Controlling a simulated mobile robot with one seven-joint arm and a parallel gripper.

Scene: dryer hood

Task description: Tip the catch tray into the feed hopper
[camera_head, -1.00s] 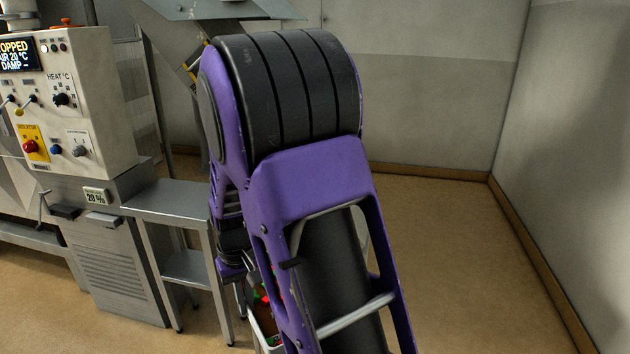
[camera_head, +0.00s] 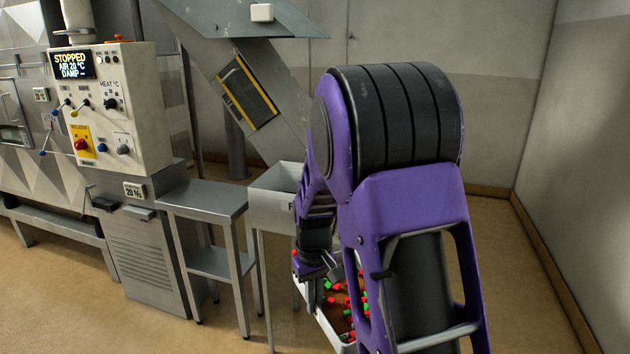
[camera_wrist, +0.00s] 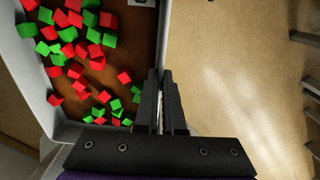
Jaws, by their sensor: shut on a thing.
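The catch tray (camera_head: 331,336) is a white, open tray with a brown floor, holding several red and green cubes. It is low in front of the hopper, partly hidden by my arm in the head view. My gripper (camera_head: 314,289) is shut on one of its walls. The wrist view shows my gripper's fingers (camera_wrist: 161,78) on either side of the wall, and the tray (camera_wrist: 32,85) with cubes mostly toward one side. The feed hopper (camera_head: 270,193) is a grey open-topped metal box on legs, just behind the gripper. My arm hides its right part and most of its label.
A steel side table (camera_head: 205,199) with a lower shelf stands left of the hopper. The control panel (camera_head: 110,108) reads STOPPED, AIR 20 °C, DAMP. A sloping grey chute (camera_head: 225,75) rises behind the hopper. Open floor (camera_head: 515,275) lies to the right.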

